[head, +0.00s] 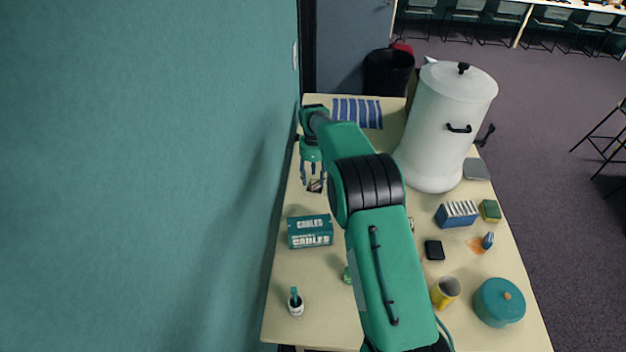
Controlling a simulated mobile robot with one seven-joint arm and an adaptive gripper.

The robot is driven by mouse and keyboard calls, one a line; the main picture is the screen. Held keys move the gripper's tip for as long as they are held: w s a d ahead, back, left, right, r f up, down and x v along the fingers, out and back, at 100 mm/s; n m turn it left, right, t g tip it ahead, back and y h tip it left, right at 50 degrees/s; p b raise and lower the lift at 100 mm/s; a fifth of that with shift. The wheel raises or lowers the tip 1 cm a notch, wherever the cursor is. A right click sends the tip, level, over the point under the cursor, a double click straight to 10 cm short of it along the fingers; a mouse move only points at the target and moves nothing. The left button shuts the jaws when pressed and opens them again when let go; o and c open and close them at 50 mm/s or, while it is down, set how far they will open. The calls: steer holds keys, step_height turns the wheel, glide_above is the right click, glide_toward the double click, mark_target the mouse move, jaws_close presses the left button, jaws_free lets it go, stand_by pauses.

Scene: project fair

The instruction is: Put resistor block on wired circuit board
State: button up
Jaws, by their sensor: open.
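My gripper (314,179) is at the left side of the table, pointing down with its fingers apart. A small dark and tan item (316,186) lies at the fingertips; it may be the resistor block or part of the circuit board, but it is too small to tell. I cannot tell whether the fingers touch it. I cannot pick out a wired circuit board for certain; my arm hides the middle of the table.
A striped blue cloth (358,112) lies at the back.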

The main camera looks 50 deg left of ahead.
step_height(320, 180, up, 11)
steer(key=shift+f, duration=0.2)
stand_by(0.8)
stand_by(0.4)
